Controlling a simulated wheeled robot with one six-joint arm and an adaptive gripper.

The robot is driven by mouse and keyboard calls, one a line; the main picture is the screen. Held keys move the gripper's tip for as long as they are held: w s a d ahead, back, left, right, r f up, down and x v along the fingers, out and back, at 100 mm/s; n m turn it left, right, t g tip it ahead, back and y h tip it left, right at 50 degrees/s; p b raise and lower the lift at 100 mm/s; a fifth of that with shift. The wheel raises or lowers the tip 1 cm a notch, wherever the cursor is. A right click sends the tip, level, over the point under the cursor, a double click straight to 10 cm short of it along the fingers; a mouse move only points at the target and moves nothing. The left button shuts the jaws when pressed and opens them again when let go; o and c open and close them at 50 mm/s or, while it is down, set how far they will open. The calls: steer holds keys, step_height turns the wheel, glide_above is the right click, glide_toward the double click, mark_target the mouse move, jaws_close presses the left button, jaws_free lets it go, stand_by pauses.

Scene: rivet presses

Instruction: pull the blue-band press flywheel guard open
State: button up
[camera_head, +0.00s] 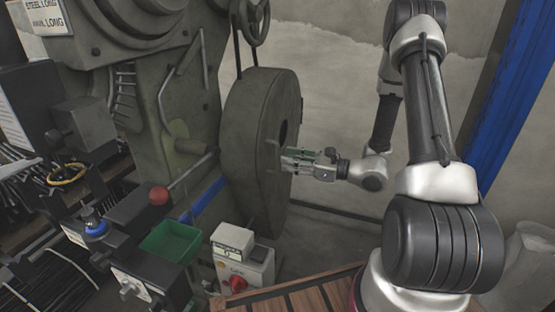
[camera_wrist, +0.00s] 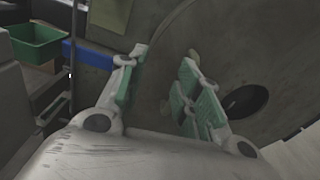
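The press (camera_head: 180,100) is grey-green, with a blue band (camera_head: 206,199) low on its body. The band also shows in the wrist view (camera_wrist: 86,53). Its flywheel guard (camera_head: 250,125) is a big round grey drum with a dark hole, and looks closed against the press. Small pale stubs, perhaps a handle, stand on the guard face near my fingers; one shows in the wrist view (camera_wrist: 193,55). My gripper (camera_head: 284,158) is at the guard's face. In the wrist view its green-padded fingers (camera_wrist: 162,62) are apart. Whether they touch the guard, I cannot tell.
A green bin (camera_head: 170,242), a red-knobbed lever (camera_head: 159,195) and a control box with a red knob (camera_head: 243,268) stand left of and below the guard. A slatted wooden platform (camera_head: 300,297) is at the bottom. A blue post (camera_head: 510,100) stands at right.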

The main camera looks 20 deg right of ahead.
mark_target(277, 170)
step_height(277, 170, down, 4)
steer(key=w+d+m+t+h, duration=0.2)
steer(key=w+d+m, duration=0.1)
steer(key=x, duration=0.7)
steer(key=shift+a, duration=0.35)
jaws_close()
